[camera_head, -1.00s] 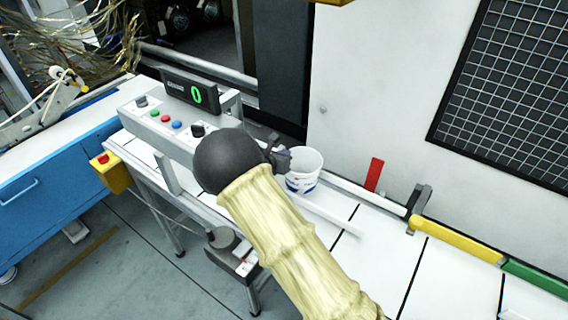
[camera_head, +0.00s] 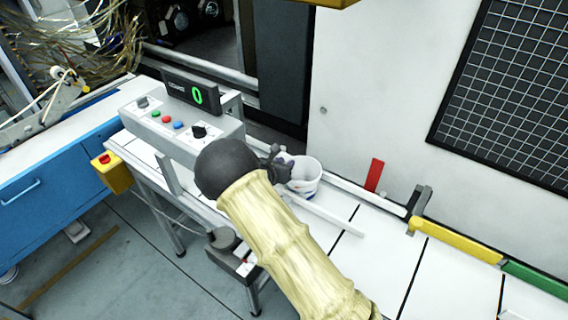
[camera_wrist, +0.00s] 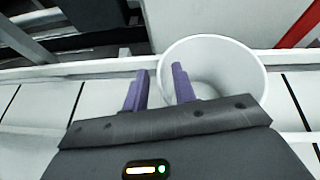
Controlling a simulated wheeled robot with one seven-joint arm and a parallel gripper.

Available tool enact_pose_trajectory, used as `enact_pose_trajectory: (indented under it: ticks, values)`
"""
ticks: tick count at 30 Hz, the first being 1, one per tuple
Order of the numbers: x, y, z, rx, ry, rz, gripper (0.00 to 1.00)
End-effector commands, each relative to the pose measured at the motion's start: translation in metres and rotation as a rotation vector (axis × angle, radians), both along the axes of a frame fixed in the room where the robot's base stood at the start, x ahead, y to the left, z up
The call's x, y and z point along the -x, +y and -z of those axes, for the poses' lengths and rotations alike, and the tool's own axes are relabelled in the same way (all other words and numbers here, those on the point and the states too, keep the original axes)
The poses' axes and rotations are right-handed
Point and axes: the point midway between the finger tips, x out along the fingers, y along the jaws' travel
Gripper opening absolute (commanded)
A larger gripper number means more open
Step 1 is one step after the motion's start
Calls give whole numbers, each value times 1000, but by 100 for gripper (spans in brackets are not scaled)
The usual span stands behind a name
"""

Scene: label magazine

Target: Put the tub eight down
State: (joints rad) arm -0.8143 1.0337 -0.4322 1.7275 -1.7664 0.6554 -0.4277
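The white tub (camera_head: 309,178) stands upright on the white conveyor surface by the back rail, partly hidden behind my gripper in the head view. In the wrist view the tub (camera_wrist: 228,62) is seen from above with its round rim, and it looks empty. My gripper (camera_wrist: 160,72) has its two purple fingers apart, with clear space between them. The left finger is outside the tub's near-left wall and the right finger is over or inside the rim. The gripper also shows in the head view (camera_head: 278,168). Any number on the tub is unreadable.
A control box (camera_head: 170,125) with a green "0" display (camera_head: 195,95) stands at the left. A low white guide bar (camera_head: 330,217) runs in front of the tub. A red strip (camera_head: 374,175) and a yellow rail (camera_head: 455,238) line the back.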

Motion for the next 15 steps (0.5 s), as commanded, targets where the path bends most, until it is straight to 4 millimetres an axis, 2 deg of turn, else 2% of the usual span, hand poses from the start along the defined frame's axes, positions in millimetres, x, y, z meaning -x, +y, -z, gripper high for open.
enact_pose_trajectory:
  ticks: [8, 15]
  values:
    - [7, 5, -4, -1, -1, -3, 27]
    - [39, 23, -20, -3, -1, -4, 27]
